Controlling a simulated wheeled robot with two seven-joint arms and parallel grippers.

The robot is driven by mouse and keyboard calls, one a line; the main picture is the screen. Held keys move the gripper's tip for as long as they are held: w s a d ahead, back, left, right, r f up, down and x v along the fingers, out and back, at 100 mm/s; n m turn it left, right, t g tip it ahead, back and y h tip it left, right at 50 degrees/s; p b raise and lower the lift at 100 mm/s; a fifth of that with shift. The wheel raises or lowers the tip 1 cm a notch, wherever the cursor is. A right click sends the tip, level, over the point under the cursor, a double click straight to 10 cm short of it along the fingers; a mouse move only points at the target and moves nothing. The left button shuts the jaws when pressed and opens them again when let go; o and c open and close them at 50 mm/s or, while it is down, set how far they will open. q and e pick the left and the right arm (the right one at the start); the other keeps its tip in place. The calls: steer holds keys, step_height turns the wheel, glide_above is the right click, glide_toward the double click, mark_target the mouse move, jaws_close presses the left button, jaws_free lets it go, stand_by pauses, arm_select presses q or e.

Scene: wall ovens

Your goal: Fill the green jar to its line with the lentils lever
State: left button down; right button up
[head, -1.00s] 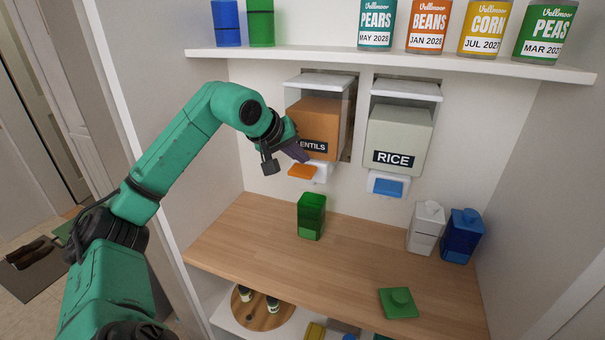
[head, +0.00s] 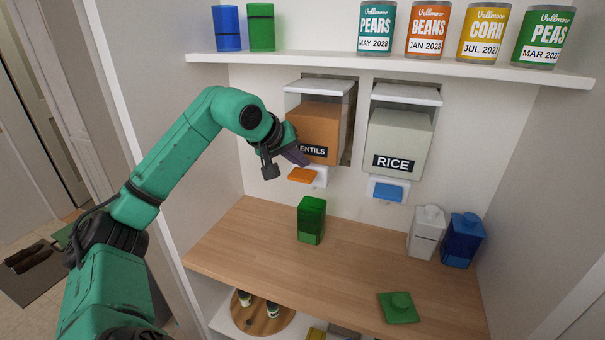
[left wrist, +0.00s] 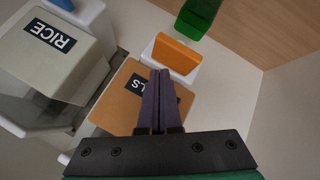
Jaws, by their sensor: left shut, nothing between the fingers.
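The green jar (head: 311,222) stands open-topped on the wooden counter below the lentils dispenser (head: 318,130). How full it is I cannot tell. The orange lentils lever (head: 302,175) sticks out under the dispenser's front. My left gripper (head: 299,158) is shut and empty, just above the lever, in front of the lentils label. In the left wrist view its purple fingers (left wrist: 160,85) are together beside the orange lever (left wrist: 175,54); whether they touch it I cannot tell. The jar shows in part at that view's top (left wrist: 198,15). My right gripper is not in view.
The rice dispenser (head: 397,140) with a blue lever (head: 388,192) hangs to the right. A white jar (head: 427,232) and a blue jar (head: 463,240) stand at the counter's right. A green lid (head: 398,307) lies near the front. A shelf (head: 400,66) with cans runs above.

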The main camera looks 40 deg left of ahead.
mark_target(301, 176)
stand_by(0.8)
arm_select(q)
steer(key=shift+f+b, duration=0.4)
steer(key=shift+b, duration=0.1)
steer(key=shift+f+b, duration=0.95)
stand_by(0.6)
stand_by(0.3)
steer(key=shift+r+p, duration=1.3)
steer(key=shift+r, duration=0.05)
step_height(301, 176, up, 5)
steer(key=p, duration=0.5)
steer(key=shift+r, duration=0.15)
